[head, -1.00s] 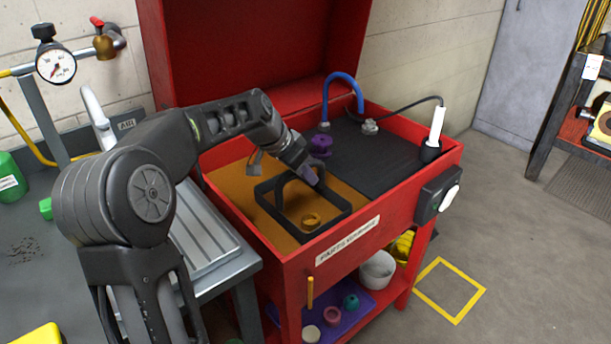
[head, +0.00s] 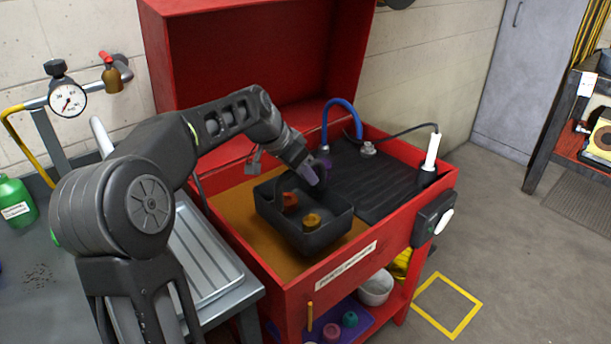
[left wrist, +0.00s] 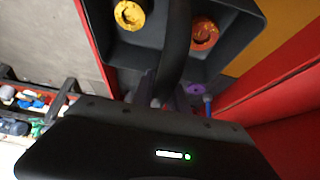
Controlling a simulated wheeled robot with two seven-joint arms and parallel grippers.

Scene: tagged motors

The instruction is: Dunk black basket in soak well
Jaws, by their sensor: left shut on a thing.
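The black basket (head: 328,238) hangs above the brown liquid of the soak well (head: 232,208) in the red parts washer, with its walls in sight. It holds a yellow part (head: 311,220) and an orange-red part (head: 290,201); both also show in the left wrist view, the yellow part (left wrist: 130,14) and the orange-red part (left wrist: 204,33). My left gripper (head: 309,176) is shut on the basket's handle (left wrist: 176,45). The handle is partly hidden by the gripper in the head view. My right gripper is not in view.
A black ribbed drain mat (head: 375,190) lies right of the well, with a blue hose (head: 345,103) behind. A purple part (left wrist: 195,89) is partly hidden near my gripper. The washer's red front wall (head: 300,282) and raised lid (head: 260,60) bound the space.

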